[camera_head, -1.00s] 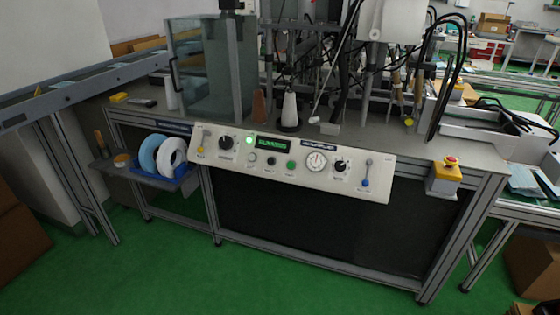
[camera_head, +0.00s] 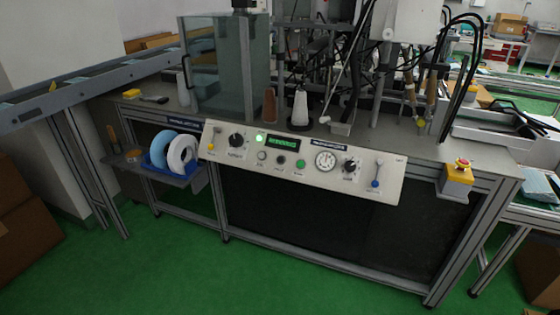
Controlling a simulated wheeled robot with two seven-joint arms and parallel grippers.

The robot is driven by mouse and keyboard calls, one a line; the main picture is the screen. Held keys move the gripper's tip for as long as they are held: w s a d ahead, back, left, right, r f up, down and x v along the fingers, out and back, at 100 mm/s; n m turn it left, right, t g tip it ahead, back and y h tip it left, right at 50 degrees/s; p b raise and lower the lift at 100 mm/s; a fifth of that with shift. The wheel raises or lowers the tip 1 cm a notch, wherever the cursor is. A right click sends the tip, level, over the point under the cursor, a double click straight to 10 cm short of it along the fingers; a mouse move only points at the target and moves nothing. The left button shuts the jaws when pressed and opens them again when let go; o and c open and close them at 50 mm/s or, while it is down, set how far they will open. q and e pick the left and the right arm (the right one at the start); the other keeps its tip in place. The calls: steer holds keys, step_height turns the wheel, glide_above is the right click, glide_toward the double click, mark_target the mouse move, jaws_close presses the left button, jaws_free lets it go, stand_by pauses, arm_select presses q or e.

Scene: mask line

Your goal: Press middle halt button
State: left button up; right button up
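A sloped white control panel (camera_head: 230,162) is fixed to the front of the machine bench. It carries a row of three small buttons below a green-lit display (camera_head: 284,143). The middle button (camera_head: 281,160) is dark. The left button (camera_head: 262,155) is pale, and the right button (camera_head: 300,164) is green. Their labels are too small to read. A round dial (camera_head: 325,160) sits to the right of the buttons. Neither of my grippers is in view.
A yellow box with a red emergency button (camera_head: 458,176) hangs at the bench's right front. A side shelf with a blue tray (camera_head: 160,160) juts out at left. Cardboard boxes (camera_head: 25,230) stand at far left. The green floor (camera_head: 200,275) before the bench is clear.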

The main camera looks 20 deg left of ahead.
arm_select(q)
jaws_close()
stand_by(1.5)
